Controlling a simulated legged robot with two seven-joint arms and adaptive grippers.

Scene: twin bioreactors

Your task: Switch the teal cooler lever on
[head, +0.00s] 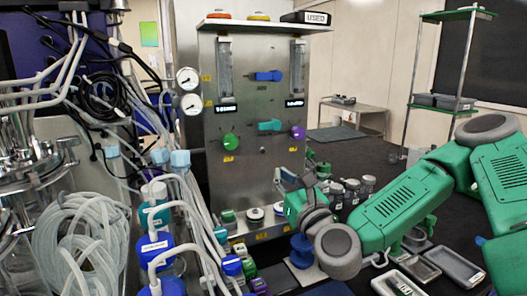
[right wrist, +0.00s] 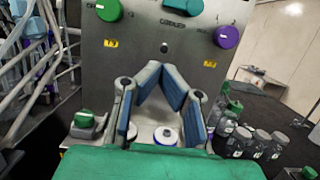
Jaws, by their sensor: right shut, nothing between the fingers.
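The teal cooler lever (head: 270,125) sits on the steel panel, between the green knob and the purple knob, and lies about level. In the right wrist view the teal lever (right wrist: 183,6) is cut by the top edge, above the COOLER label. My right gripper (head: 283,182) is in front of the lower panel, below and slightly right of the lever, apart from it. In the right wrist view my right gripper (right wrist: 162,76) points up the panel with its blue-padded fingers converging, shut and empty. My left gripper is not in view.
A blue lever (head: 265,76) is above the teal one. The green knob (head: 230,141) and purple knob (head: 298,132) flank it. Tubes and bottles crowd the left. Dark jars (head: 351,190) stand right of the panel. A small table (head: 355,107) stands behind.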

